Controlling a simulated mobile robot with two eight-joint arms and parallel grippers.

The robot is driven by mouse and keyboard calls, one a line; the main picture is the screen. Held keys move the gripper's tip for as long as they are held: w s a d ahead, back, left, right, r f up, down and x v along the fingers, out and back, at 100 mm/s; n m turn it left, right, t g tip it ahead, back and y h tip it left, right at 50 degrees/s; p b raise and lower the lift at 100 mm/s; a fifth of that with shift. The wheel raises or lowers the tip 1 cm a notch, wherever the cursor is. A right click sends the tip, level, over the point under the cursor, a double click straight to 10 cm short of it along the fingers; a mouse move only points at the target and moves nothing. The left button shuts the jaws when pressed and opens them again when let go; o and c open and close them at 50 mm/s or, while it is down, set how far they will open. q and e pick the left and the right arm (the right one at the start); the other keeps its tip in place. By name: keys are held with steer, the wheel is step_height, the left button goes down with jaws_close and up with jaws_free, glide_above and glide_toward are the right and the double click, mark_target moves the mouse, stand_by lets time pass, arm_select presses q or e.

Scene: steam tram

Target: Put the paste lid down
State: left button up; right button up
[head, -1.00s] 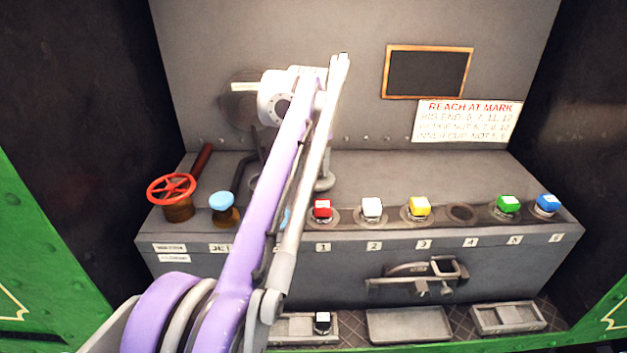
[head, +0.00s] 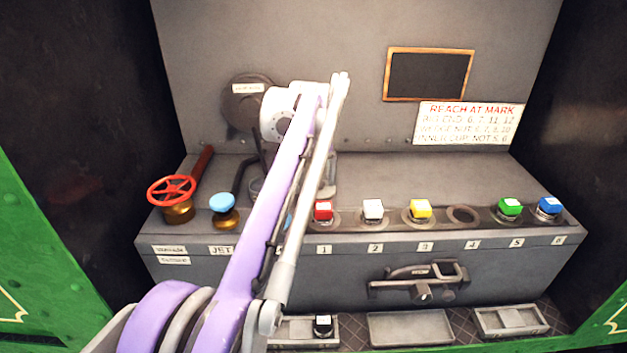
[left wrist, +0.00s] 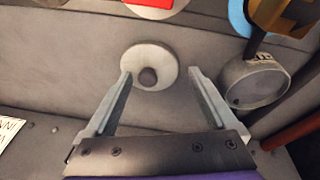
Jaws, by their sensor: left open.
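The paste lid (left wrist: 139,54), a pale round disc with a dark central knob, lies on the grey console top in the left wrist view. My left gripper (left wrist: 160,73) is open; its two fingers stand apart, with the lid between and just beyond their tips. No grip on the lid shows. In the head view my left arm covers most of this spot and the lid cannot be made out. My right gripper is in neither current view.
A grey round cup (left wrist: 255,84) stands beside the fingers. A red button (head: 323,210), blue knob (head: 222,203) and red handwheel (head: 171,190) line the console. A chalkboard (head: 429,75) hangs at the back. The console top is clear behind the buttons on the right.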

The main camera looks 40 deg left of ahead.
arm_select(q)
steer(key=p+v, duration=0.2)
steer(key=v, duration=1)
steer(key=shift+r, duration=0.15)
arm_select(e)
steer(key=r, duration=0.1)
steer(key=w+r, duration=0.1)
steer(key=r, duration=0.1)
steer(key=shift+w, duration=0.1)
steer(key=shift+f, duration=0.1)
